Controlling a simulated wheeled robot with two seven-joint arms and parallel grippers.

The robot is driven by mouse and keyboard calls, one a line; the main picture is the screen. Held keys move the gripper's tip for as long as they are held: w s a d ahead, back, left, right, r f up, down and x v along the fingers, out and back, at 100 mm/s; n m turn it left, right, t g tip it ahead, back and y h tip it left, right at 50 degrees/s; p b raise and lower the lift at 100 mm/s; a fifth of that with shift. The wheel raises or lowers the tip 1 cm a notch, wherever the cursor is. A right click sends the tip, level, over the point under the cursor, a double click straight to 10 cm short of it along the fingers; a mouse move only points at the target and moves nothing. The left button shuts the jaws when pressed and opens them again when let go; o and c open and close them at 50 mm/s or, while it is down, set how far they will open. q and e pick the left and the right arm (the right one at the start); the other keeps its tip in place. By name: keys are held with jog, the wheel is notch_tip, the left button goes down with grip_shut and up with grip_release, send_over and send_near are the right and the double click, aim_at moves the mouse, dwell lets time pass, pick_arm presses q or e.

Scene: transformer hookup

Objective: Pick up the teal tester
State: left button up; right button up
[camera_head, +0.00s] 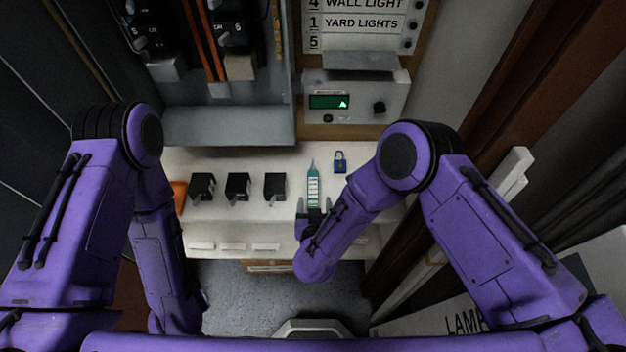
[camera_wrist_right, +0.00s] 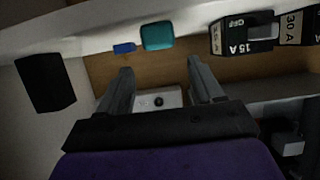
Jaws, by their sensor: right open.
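The teal tester (camera_head: 313,183) lies on the white shelf with its thin tip toward the back, and its white label faces up. It also shows in the right wrist view as a teal block (camera_wrist_right: 157,36), beyond the fingertips. My right gripper (camera_head: 314,204) is open and empty at the near end of the tester, with one finger on each side in the head view. In the right wrist view its two fingers (camera_wrist_right: 160,66) stand apart with nothing between them. My left arm is at the left, but its gripper is hidden.
Several black breakers (camera_head: 237,185) stand on the shelf left of the tester. A blue padlock (camera_head: 340,162) lies to its right. A grey panel with a green display (camera_head: 330,102) is behind. An orange object (camera_head: 179,195) is at the shelf's left end.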

aim_at(313, 192)
jog(key=shift+w+f, duration=0.2)
jog(key=shift+w, duration=0.35)
jog(key=p+x, duration=0.1)
jog(key=x, duration=0.2)
jog(key=p+x, duration=0.1)
jog(key=x, duration=0.2)
jog(key=shift+s+a+f, duration=0.15)
jog(key=shift+a+f, duration=0.05)
jog(key=shift+f, duration=0.15)
jog(key=c, duration=1.1)
